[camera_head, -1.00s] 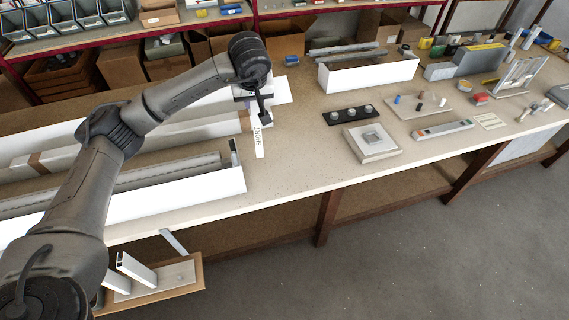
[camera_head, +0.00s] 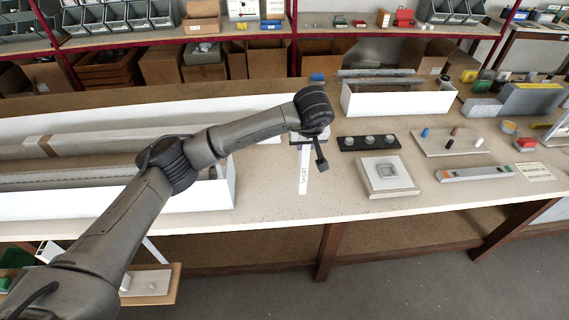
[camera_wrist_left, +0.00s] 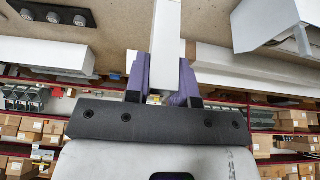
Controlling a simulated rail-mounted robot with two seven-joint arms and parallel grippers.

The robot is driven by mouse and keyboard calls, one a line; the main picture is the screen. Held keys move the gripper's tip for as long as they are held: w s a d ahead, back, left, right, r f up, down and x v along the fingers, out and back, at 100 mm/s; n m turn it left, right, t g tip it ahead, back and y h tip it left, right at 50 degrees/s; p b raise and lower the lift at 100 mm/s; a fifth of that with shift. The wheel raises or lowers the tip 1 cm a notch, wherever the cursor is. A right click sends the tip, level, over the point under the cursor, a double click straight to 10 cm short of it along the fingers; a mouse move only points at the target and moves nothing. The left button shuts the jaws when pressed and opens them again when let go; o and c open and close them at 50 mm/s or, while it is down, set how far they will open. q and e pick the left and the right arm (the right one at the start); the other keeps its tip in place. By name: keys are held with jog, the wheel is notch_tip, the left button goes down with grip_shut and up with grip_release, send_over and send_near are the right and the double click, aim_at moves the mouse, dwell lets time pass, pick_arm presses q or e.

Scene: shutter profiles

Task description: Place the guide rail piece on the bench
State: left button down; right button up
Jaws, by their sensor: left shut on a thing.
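I cannot tell whether the piece touches the bench. The wrist hides its upper end in the head view. My right gripper is not in view.
A long white box (camera_head: 190,197) with profiles lies left of the piece. To the right are a black strip with round knobs (camera_head: 370,142), a square light block (camera_head: 387,175) and a white bin (camera_head: 395,102). Bare bench top surrounds the piece.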

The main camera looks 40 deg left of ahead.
pick_arm(q)
jog(key=w+a+f, duration=0.1)
jog(key=a+f, duration=0.9)
jog(key=shift+w, duration=0.2)
jog(key=shift+f, duration=0.15)
jog(key=c, duration=1)
grip_release()
jog(key=shift+o, duration=0.2)
